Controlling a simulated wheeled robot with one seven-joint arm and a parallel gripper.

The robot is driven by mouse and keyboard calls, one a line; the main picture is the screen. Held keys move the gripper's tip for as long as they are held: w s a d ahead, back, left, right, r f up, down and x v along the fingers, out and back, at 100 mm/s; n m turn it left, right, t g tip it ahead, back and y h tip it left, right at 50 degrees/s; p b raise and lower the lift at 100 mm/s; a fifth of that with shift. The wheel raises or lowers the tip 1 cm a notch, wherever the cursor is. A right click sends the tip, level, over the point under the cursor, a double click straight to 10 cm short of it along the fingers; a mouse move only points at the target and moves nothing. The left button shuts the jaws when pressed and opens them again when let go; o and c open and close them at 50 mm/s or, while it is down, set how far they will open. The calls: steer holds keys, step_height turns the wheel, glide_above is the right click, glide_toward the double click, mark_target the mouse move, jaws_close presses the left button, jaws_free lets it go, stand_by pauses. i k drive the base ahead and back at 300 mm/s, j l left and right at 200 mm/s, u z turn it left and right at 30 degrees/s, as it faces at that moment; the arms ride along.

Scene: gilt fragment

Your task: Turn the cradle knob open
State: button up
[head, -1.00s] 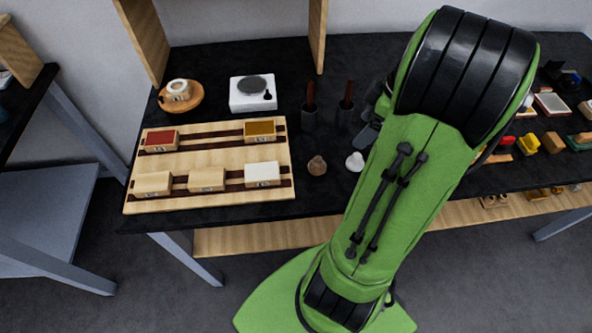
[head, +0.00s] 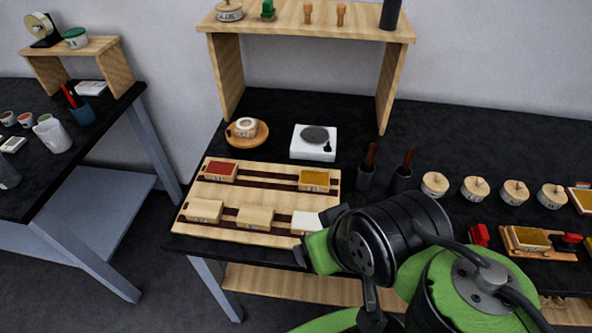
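I cannot pick out a cradle knob for certain. A white square block (head: 300,150) with a grey round disc (head: 315,134) and a small black knob (head: 327,148) at its front right corner stands on the black table. To its left, a round wooden dish (head: 262,137) holds a small pale labelled pot (head: 245,127). My arm comes in from the lower right. Its end lies near the front right corner of the wooden rack board. My gripper's fingers are hidden behind the arm, so their opening does not show. Nothing held is visible.
The wooden board (head: 190,227) carries several labelled blocks, including a red-topped (head: 221,170) and a yellow-topped one (head: 314,180). Two dark cups (head: 366,177) (head: 401,180) hold brown handles. Several round lidded pots stand right. A wooden shelf (head: 300,20) spans the back.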

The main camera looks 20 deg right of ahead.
mark_target(568, 239)
steer(key=z, duration=0.4)
steer(key=k+z, duration=0.1)
steer(key=z, duration=0.75)
steer(key=k+z, duration=0.1)
steer(key=z, duration=0.35)
steer(key=l+z, duration=0.1)
steer(key=z, duration=0.3)
steer(key=k+l+z, duration=0.1)
steer(key=z, duration=0.35)
